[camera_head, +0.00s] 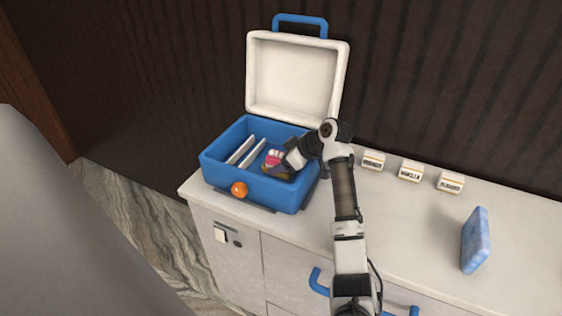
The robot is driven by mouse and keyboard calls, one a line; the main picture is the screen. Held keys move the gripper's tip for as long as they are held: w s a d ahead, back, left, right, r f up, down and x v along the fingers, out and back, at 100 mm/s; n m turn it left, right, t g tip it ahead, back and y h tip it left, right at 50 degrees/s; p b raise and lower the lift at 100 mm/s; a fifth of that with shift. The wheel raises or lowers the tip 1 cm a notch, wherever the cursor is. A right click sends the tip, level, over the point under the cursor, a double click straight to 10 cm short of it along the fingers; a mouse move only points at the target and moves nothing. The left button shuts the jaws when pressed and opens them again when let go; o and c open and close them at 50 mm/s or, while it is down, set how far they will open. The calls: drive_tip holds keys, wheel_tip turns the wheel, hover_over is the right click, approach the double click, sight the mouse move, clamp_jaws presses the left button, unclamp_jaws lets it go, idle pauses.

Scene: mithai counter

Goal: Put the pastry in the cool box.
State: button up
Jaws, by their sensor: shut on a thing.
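The cool box (222,172) is blue with a white lining and stands on the left end of the white counter. Its white lid (296,75) is swung up and open at the back. My gripper (285,164) reaches into the right part of the box and is shut on a small pink and white thing, likely the pastry (274,156). My gripper and wrist partly hide it. Whether the pastry touches the box floor cannot be told. White upright dividers (245,151) stand in the left part of the box.
Three small labelled blocks (410,171) stand in a row on the counter, right of my arm. A blue slab (475,240) stands upright farther right. The counter (420,240) between them is clear. A dark ribbed wall (450,80) rises behind.

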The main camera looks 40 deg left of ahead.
drive_tip(key=o, duration=1)
drive_tip(key=shift+f, duration=0.1)
